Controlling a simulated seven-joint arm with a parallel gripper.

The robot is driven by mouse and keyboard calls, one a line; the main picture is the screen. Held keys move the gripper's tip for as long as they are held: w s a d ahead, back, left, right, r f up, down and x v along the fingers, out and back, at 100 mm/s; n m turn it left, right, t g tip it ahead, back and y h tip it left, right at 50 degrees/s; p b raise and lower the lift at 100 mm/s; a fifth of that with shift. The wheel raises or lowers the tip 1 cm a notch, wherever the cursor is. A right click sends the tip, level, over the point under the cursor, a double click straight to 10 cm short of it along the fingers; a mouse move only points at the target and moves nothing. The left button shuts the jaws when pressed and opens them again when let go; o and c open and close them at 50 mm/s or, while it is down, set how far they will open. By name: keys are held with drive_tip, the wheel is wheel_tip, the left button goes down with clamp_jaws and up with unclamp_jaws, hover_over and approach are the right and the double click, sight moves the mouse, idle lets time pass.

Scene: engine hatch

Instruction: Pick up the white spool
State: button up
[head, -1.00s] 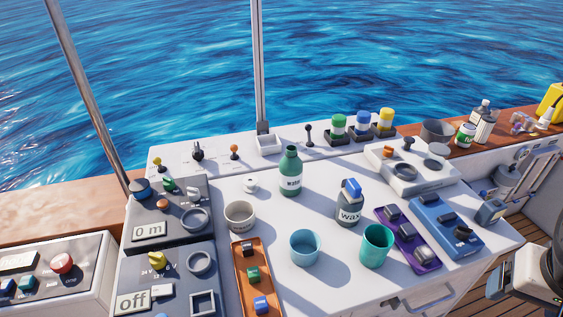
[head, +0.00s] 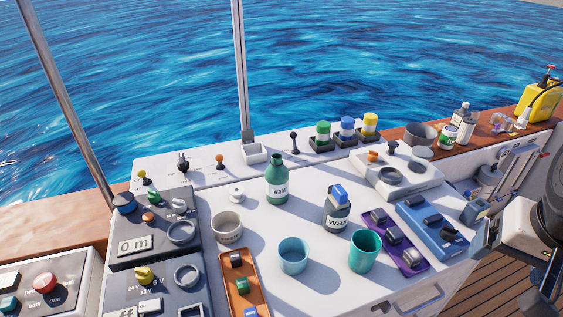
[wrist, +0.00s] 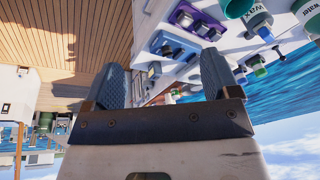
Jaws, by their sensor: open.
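The white spool (head: 237,192) is small and stands on the white hatch top in the head view, left of the green bottle (head: 277,182) and behind the grey-white cup (head: 227,226). I cannot make it out in the wrist view. My gripper (wrist: 163,78) is open and empty, with its two blue-grey fingers spread apart in the wrist view. In the head view my arm is at the right edge, beside the hatch and far to the right of the spool.
A wax bottle (head: 337,212), a light blue cup (head: 293,255) and a teal cup (head: 364,250) stand on the hatch top. Purple (head: 408,255) and blue (head: 432,224) switch panels lie to the right, an orange one (head: 238,283) at front. Clear surface surrounds the spool.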

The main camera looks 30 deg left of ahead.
drive_tip(key=w+a+r+m+y, duration=0.1)
drive_tip(key=w+a+m+y, duration=0.3)
drive_tip(key=a, duration=0.6)
drive_tip(key=w+a+r+m+t+y, duration=0.15)
drive_tip(key=w+a, duration=0.35)
drive_tip(key=a, duration=0.5)
drive_tip(key=w+a+r+m+g+y, duration=0.1)
drive_tip(key=w+a+m+y, duration=0.3)
drive_tip(key=a, duration=0.5)
drive_tip(key=w+a+f+m+t+y, duration=0.15)
drive_tip(key=a+m, duration=0.45)
drive_tip(key=a, duration=0.6)
drive_tip(key=w+a+f+m+y, duration=0.1)
drive_tip(key=w+a+f+m, duration=0.15)
drive_tip(key=a+m, duration=0.6)
drive_tip(key=n, duration=0.2)
approach(237, 190)
drive_tip(key=shift+s+a+f, duration=0.1)
drive_tip(key=shift+a+f, duration=0.1)
drive_tip(key=shift+a, duration=0.25)
drive_tip(key=shift+x, duration=1.25)
drive_tip(key=shift+w+x, duration=0.2)
drive_tip(key=shift+x, duration=2.4)
